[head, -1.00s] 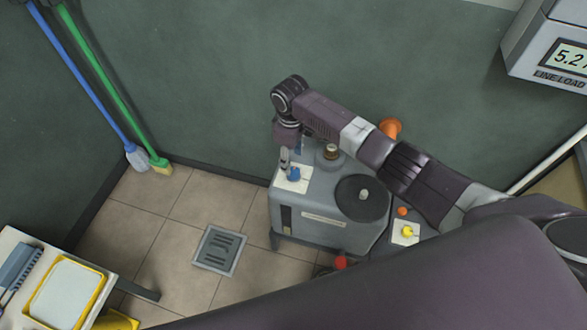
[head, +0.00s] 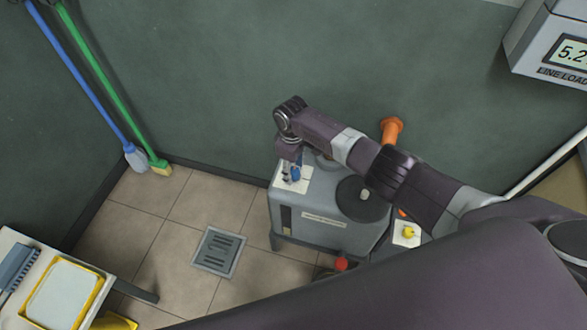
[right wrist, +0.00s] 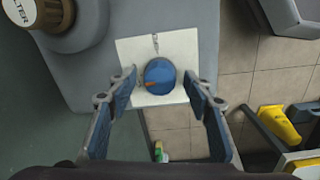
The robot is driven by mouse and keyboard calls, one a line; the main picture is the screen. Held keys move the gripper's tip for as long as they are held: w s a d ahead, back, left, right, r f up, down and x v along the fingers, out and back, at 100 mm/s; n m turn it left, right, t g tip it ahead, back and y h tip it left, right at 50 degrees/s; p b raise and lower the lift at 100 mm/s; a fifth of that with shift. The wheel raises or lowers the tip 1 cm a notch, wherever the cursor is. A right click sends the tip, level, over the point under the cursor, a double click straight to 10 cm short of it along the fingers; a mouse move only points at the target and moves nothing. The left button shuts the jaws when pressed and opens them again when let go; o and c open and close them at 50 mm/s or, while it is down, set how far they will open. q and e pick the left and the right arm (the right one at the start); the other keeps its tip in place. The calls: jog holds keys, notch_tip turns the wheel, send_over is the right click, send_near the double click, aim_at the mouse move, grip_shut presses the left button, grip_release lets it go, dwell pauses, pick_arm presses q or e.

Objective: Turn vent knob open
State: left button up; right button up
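The blue vent knob (right wrist: 160,75) sits on a white square plate (right wrist: 128,48) on top of the grey machine (right wrist: 90,75). An orange mark shows on the knob's lower left edge, and a small grey mark is printed on the plate above it. The knob also shows in the head view (head: 296,174), partly hidden by my gripper. My right gripper (right wrist: 161,79) is open, with one fingertip on each side of the knob. A small gap seems to show on both sides; contact cannot be told. My left gripper is not in view.
A brown-capped filter knob (right wrist: 60,14) stands near the plate. The machine also carries a black round disc (head: 352,192). A yellow knob (head: 408,232) and an orange object (head: 391,130) are to the right. A floor drain (head: 219,251) lies on open tiles at left.

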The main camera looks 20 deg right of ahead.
jog(key=c, duration=1)
jog(key=shift+c, duration=0.2)
jog(key=shift+m, duration=0.3)
jog(key=shift+a+r+m+p, duration=0.1)
jog(key=shift+m+p, duration=0.55)
jog(key=shift+m, duration=0.55)
jog(key=m+p, duration=0.1)
jog(key=m, duration=0.2)
jog(key=shift+m, duration=0.3)
jog(key=m, duration=0.5)
jog(key=shift+m, duration=0.3)
jog(key=m, duration=0.5)
jog(key=shift+w+m, duration=0.1)
jog(key=shift+m, duration=0.3)
